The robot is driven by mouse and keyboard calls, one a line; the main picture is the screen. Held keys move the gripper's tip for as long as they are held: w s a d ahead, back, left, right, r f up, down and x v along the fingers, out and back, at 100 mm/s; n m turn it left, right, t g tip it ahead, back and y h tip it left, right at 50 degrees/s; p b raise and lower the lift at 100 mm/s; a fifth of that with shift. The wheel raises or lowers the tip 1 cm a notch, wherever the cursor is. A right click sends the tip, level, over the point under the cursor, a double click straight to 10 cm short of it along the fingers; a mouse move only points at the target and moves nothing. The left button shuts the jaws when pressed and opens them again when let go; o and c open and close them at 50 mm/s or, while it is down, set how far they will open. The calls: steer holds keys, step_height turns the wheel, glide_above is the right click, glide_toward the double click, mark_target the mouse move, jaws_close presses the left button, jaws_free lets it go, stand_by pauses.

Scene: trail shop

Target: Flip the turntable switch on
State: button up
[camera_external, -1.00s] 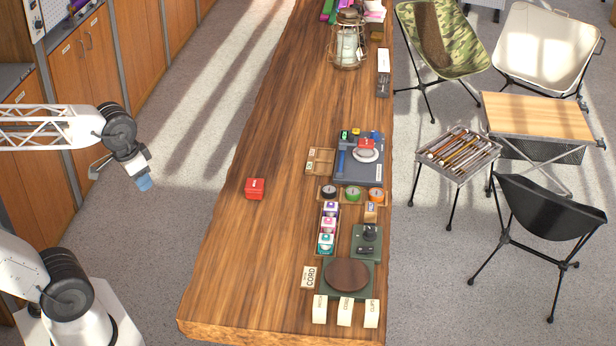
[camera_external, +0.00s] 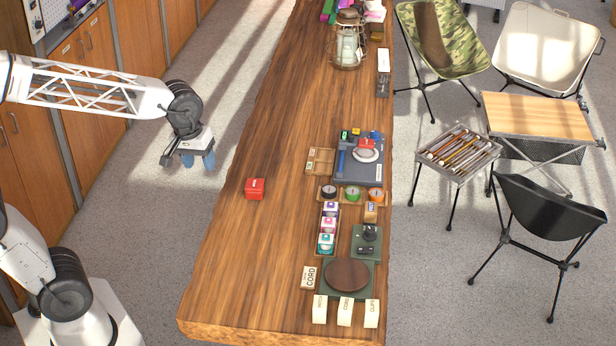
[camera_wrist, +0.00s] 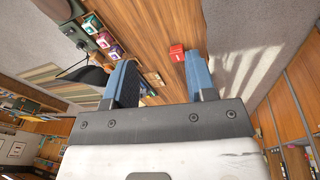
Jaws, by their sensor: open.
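A turntable with a round brown top (camera_external: 347,274) on a dark green base stands at the near right end of the wooden counter. Just behind it is a small green unit (camera_external: 366,250) with black parts on top; I cannot tell whether this is the switch or how it is set. My gripper (camera_external: 198,161) hangs in the air left of the counter, well away from the turntable and touching nothing. In the wrist view, my gripper (camera_wrist: 160,75) has its two blue fingers apart with nothing between them.
A red box (camera_external: 255,188) sits alone at the counter's left side; it also shows in the wrist view (camera_wrist: 176,53). Several small boxes (camera_external: 328,227) stand in a tray left of the green unit. White labelled cards (camera_external: 345,312) stand before the turntable. The counter's left half is mostly clear.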

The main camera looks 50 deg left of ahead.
steer(key=w+d+f+n, duration=0.3)
steer(key=w+d+n, duration=0.2)
steer(key=w, duration=0.6)
steer(key=n+g, duration=0.2)
steer(key=n, duration=1.3)
glide_above(363, 249)
step_height(363, 249, down, 20)
steer(key=shift+d+r, duration=0.15)
steer(key=shift+r, duration=0.1)
steer(key=shift+f, duration=3.9)
steer(key=shift+c, duration=0.5)
